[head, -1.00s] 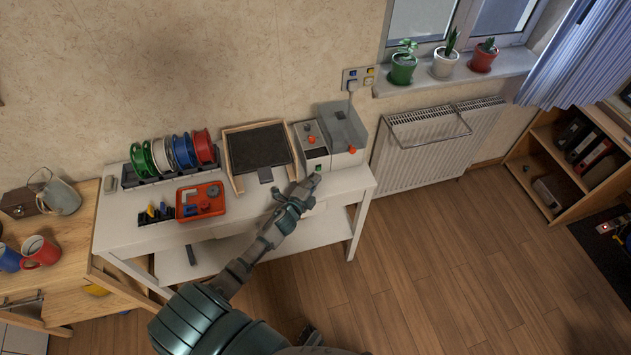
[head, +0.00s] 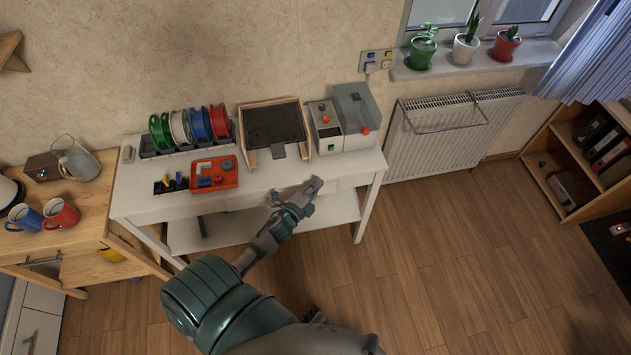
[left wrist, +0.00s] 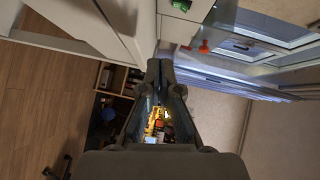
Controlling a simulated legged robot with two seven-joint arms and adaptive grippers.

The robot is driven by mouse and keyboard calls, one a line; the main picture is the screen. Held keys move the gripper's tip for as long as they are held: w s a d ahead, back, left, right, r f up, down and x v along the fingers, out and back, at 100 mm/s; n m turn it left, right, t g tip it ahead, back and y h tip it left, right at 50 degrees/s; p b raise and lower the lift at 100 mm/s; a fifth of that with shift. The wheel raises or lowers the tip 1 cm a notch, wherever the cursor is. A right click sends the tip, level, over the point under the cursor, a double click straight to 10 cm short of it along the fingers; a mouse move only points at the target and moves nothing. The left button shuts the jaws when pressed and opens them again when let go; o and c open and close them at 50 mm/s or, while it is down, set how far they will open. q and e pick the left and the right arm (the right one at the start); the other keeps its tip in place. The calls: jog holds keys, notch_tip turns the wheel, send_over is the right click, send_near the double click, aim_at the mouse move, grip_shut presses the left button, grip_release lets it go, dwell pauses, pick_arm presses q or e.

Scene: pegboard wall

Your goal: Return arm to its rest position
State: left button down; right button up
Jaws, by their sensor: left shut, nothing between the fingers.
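My left gripper (head: 312,187) is at the front edge of the white workbench (head: 260,178) in the head view, below the grey machine with an orange knob (head: 326,128). It is shut and holds nothing. In the left wrist view its fingers (left wrist: 160,72) meet at their tips, with a bright gap between them lower down. My right gripper does not show in either view.
Spools (head: 190,124), a red tray (head: 214,174) and a black-bedded frame (head: 275,124) sit on the workbench. Mugs (head: 60,213) stand on a wooden table at left. A radiator (head: 450,140) is at right. Wooden floor is clear.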

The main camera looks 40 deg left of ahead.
pick_arm(q)
jog(key=s+d+f+n+g, duration=0.1)
jog(key=s+f+n+g, duration=0.3)
jog(key=f, duration=0.7)
jog(key=s+d+f+n+g, duration=0.25)
jog(key=s+f, duration=0.35)
jog(key=f, duration=0.5)
jog(key=s+d+f+n+g, duration=0.3)
jog(key=s+f, duration=0.6)
jog(key=s, duration=0.3)
jog(key=s+d+f+n+g+h, duration=0.1)
jog(key=s+d+f+n+g, duration=0.3)
jog(key=s+d+f, duration=0.3)
jog(key=shift+s+f+g, duration=0.75)
jog(key=shift+s+f, duration=0.25)
jog(key=shift+s, duration=1.8)
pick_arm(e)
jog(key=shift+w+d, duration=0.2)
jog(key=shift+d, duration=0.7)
